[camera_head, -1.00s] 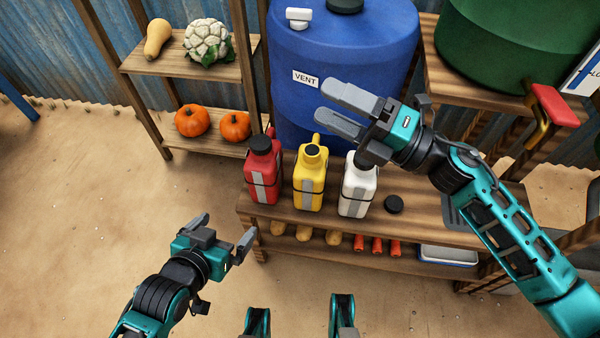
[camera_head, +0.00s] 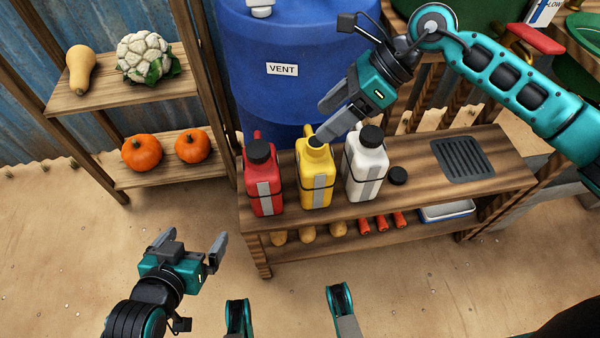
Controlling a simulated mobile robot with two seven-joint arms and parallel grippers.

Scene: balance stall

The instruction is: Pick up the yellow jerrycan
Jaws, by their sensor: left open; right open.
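The yellow jerrycan (camera_head: 316,178) stands upright on the wooden bench (camera_head: 420,190), between a red jerrycan (camera_head: 263,185) and a white jerrycan (camera_head: 366,168). It has a grey stripe and a dark band; its top is partly hidden by my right gripper. My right gripper (camera_head: 328,122) is open and points down to the left, with a fingertip over the yellow jerrycan's top. I cannot tell whether it touches. My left gripper (camera_head: 196,247) is open and empty, low at the left, in front of the bench and away from the cans.
A black cap (camera_head: 397,176) lies right of the white jerrycan, and a dark grate (camera_head: 462,158) is set further right. The blue barrel (camera_head: 290,70) stands close behind the cans. A shelf (camera_head: 100,98) with vegetables is at the left. Open sandy ground lies in front.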

